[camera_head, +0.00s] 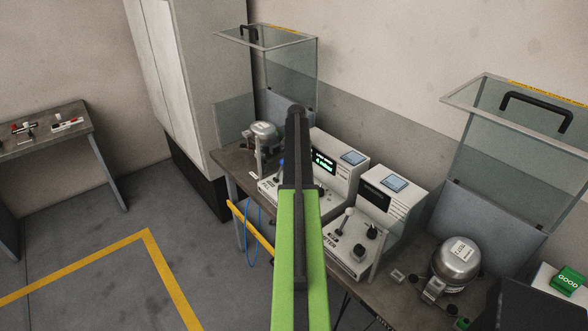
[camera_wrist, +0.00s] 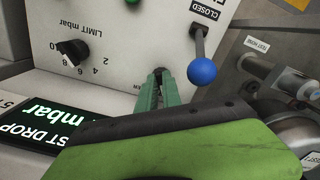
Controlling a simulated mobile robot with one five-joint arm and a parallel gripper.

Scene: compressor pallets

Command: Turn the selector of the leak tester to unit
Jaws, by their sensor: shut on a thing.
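The leak tester (camera_head: 340,158) is the white box with a lit green display on the bench, partly behind my arm. In the wrist view its pale panel (camera_wrist: 120,18) fills the upper left. My gripper (camera_wrist: 160,82) has its green fingers shut on a small dark selector knob (camera_wrist: 158,71) on this panel. The fingers hide most of the knob, so its pointer cannot be read. A separate black LIMIT mbar knob (camera_wrist: 72,52) sits to the left. A lever with a blue ball (camera_wrist: 202,71) stands just right of the fingers, by the CLOSED label. In the head view my arm hides the gripper.
A second tester (camera_head: 388,205) with a dark screen stands to the right. Compressors (camera_head: 457,262) sit on the bench by both testers, under raised clear hoods (camera_head: 515,150). The lit display (camera_wrist: 45,125) is beside my fingers. The floor at left is open, with a yellow line (camera_head: 110,252).

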